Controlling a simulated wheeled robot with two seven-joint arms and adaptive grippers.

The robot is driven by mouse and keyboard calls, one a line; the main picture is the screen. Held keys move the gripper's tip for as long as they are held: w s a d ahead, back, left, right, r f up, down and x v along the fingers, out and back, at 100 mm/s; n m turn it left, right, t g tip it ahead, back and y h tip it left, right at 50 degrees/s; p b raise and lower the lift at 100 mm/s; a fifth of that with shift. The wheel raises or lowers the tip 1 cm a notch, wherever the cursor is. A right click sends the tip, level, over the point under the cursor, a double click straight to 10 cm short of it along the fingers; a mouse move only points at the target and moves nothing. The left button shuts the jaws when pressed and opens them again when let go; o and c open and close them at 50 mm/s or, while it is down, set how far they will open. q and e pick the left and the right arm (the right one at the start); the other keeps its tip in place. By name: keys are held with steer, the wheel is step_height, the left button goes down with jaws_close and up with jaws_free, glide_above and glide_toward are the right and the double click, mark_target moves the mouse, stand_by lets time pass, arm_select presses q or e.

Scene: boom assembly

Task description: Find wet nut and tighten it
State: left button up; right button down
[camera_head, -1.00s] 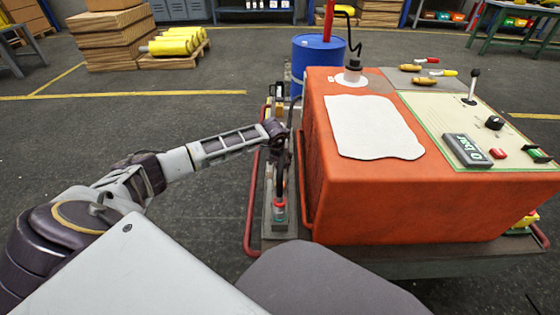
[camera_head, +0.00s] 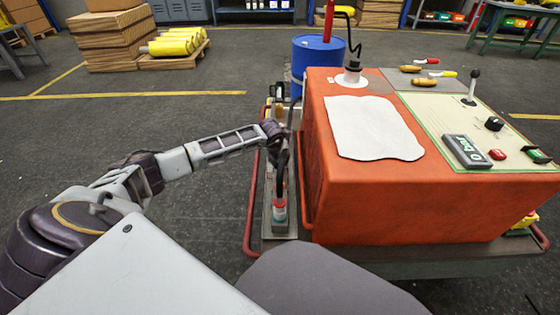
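My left arm reaches from the lower left to the left side of the orange machine (camera_head: 400,205). My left gripper (camera_head: 277,152) is at the pipework and fittings (camera_head: 279,212) beside the machine. It is small and dark there, and I cannot tell whether its fingers are open or shut, or whether they touch a fitting. One fitting near the low end has a red band and a pale teal part. I cannot make out a wet nut in this view. My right gripper is out of view.
The machine's top carries a white cloth (camera_head: 373,127), a control panel with a "0 bar" display (camera_head: 466,151), a lever (camera_head: 472,87) and several hand tools. A red tube rail (camera_head: 250,220) runs low along the left side. A blue barrel (camera_head: 317,62) stands behind.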

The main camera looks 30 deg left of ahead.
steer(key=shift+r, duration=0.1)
arm_select(q)
steer(key=shift+m+h, duration=0.5)
steer(key=shift+m, duration=0.7)
steer(key=shift+a+m+h+p, duration=0.1)
steer(key=shift+m+h+p, duration=0.3)
steer(key=shift+m, duration=0.7)
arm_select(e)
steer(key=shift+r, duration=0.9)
arm_select(q)
steer(key=shift+m, duration=0.3)
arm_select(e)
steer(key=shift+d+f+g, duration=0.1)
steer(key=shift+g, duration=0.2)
arm_select(q)
steer(key=o, duration=1)
